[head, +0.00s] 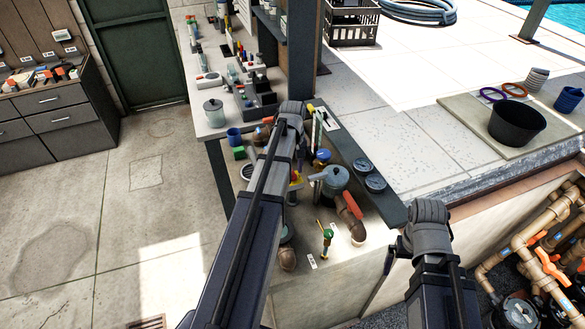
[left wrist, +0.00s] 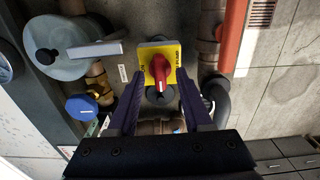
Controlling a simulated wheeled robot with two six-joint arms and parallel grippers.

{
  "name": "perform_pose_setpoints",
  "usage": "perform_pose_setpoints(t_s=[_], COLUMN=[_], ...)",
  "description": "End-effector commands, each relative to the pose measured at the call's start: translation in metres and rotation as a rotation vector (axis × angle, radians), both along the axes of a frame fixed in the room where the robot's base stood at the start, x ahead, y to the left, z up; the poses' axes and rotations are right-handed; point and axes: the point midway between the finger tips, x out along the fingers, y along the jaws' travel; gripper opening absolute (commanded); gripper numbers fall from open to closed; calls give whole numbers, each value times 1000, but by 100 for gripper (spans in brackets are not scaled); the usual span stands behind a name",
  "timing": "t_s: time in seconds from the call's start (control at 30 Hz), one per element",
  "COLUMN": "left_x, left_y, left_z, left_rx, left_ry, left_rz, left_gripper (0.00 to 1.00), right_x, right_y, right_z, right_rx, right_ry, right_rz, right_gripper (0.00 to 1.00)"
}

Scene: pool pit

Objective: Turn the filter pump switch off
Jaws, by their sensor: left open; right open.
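The filter pump switch is a red rotary knob (left wrist: 160,72) on a yellow plate (left wrist: 149,52), facing the left wrist camera. In the head view the yellow and red switch (head: 296,181) is partly hidden beside my left arm. My right gripper (head: 390,258) is open and empty, right of the pipework and away from the switch.
Around the switch are a grey filter housing (left wrist: 70,50), a blue cap (left wrist: 80,106), brown pipes and an orange-red bar (left wrist: 233,38). The floor at left is clear.

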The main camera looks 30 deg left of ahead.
Motion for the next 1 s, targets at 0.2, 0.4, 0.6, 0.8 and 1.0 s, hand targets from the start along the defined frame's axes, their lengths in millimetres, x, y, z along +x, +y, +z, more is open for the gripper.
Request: perform_pose_setpoints(t_s=[0.2, 0.4, 0.6, 0.8, 1.0], left_x=[0, 0, 0, 0, 0], left_y=[0, 0, 0, 0, 0], left_z=[31, 58, 71, 69, 69], left_rx=[0, 0, 0, 0, 0], left_ry=[0, 0, 0, 0, 0], left_rz=[0, 0, 1, 1, 1], left_gripper=[50, 50, 50, 50, 50], right_x=[0, 0, 0, 0, 0], right_y=[0, 0, 0, 0, 0], right_z=[31, 58, 71, 69, 69], right_rx=[1, 1, 0, 0, 0], right_ry=[0, 1, 2, 2, 2], right_rz=[-4, -5, -3, -3, -3], right_gripper=[100, 100, 100, 100, 100])
